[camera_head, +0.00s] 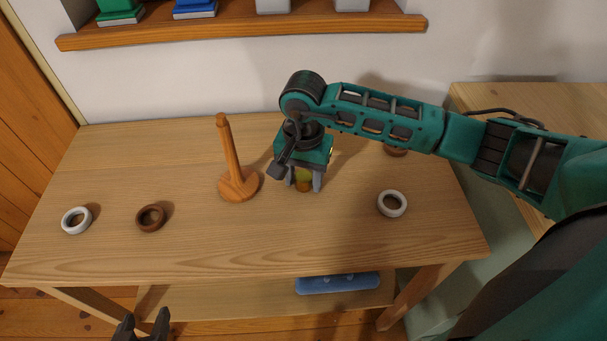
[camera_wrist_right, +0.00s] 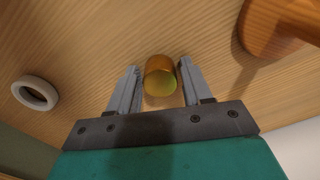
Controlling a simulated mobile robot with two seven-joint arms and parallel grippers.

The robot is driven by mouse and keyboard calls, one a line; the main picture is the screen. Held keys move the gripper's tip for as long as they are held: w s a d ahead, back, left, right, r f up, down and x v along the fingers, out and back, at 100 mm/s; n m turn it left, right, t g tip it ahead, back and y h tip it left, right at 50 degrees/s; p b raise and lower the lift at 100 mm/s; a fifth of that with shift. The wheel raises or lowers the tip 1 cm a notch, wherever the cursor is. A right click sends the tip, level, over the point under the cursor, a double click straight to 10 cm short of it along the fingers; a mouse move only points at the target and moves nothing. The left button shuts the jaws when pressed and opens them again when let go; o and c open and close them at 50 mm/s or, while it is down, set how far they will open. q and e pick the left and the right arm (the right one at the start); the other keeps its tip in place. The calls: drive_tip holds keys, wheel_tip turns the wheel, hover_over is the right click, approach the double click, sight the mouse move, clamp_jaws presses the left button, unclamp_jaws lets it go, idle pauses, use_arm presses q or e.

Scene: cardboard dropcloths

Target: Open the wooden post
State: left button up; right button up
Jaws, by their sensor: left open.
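The wooden post (camera_head: 229,145) stands on a round wooden base (camera_head: 238,188) on the table, left of my right gripper. Part of its wood shows at the upper right of the wrist view (camera_wrist_right: 280,28). My right gripper (camera_head: 303,183) points down at the table, with a finger on each side of a small amber cylinder (camera_wrist_right: 160,74). My left gripper (camera_head: 140,324) is open and empty at the bottom edge, in front of the table.
A white ring (camera_head: 76,220) and a brown ring (camera_head: 150,218) lie at the table's left. Another white ring (camera_head: 392,204) lies right of my right gripper; a brown one (camera_head: 396,151) is partly behind my arm. A wooden shelf (camera_head: 240,32) is above. A blue object (camera_head: 337,284) lies below.

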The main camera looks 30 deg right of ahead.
sight(304, 177)
drive_tip(key=shift+o, duration=0.8)
drive_tip(key=shift+r, duration=0.15)
wheel_tip(304, 177, up, 12)
drive_tip(key=p, duration=0.1)
